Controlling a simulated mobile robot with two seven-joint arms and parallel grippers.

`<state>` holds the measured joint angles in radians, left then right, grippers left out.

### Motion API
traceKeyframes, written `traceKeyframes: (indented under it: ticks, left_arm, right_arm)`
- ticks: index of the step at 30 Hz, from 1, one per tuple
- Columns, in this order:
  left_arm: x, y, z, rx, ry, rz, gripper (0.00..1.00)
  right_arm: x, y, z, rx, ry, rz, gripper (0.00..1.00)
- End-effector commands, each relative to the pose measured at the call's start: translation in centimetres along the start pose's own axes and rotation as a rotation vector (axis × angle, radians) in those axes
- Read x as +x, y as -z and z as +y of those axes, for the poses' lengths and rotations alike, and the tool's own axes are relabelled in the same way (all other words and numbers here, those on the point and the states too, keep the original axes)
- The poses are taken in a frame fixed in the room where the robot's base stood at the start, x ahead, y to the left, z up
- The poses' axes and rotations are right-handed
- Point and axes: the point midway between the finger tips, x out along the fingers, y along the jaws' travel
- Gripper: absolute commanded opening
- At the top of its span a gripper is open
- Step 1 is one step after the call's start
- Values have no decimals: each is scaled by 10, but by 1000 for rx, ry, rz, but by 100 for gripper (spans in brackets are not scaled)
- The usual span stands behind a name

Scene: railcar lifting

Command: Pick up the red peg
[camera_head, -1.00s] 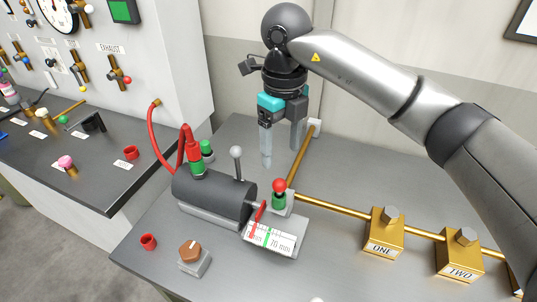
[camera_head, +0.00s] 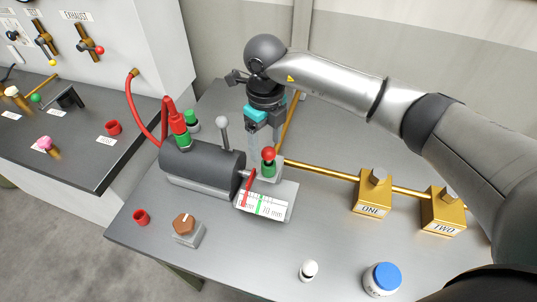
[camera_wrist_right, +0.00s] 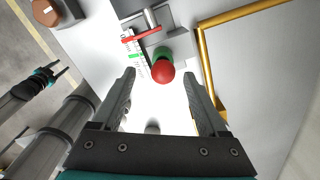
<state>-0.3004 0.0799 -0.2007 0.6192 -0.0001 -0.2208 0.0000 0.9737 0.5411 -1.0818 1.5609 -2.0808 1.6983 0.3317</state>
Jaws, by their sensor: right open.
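The red peg has a round red head (camera_head: 268,154) and stands upright in a green-collared seat on a small grey block, beside the dark cylinder. In the right wrist view its red head (camera_wrist_right: 163,72) shows between the two fingertips, slightly right of middle. My right gripper (camera_head: 265,146) is open and points down just behind and above the peg; the peg head partly covers a finger in the head view. I cannot tell whether a finger touches it. My left gripper (camera_wrist_right: 47,78) seems to show small at the left of the right wrist view; its jaw state is unclear.
The dark cylinder (camera_head: 205,160) with a grey-knobbed lever (camera_head: 223,122) stands left of the peg. A red pointer and white scale (camera_head: 262,203) lie in front. Brass pipe runs right to blocks ONE (camera_head: 372,195) and TWO (camera_head: 443,212).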

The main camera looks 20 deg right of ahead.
Motion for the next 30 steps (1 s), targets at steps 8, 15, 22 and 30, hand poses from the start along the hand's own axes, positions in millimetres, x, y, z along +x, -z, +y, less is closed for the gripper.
traceKeyframes:
  ticks: [8, 15, 22, 30]
  left_arm:
    - [-10, 4, -1, 0, 1, 6, 50]
    - [-10, 4, -1, 0, 1, 6, 50]
    - [-10, 4, -1, 0, 1, 5, 50]
    - [-10, 2, -1, 0, 1, 3, 50]
  right_arm:
    - [38, 6, -4, 2, -2, 3, 76]
    - [43, 5, -4, 1, 0, 1, 76]
    - [43, 5, -4, 1, 0, 1, 56]
    - [43, 5, -4, 1, 0, 1, 26]
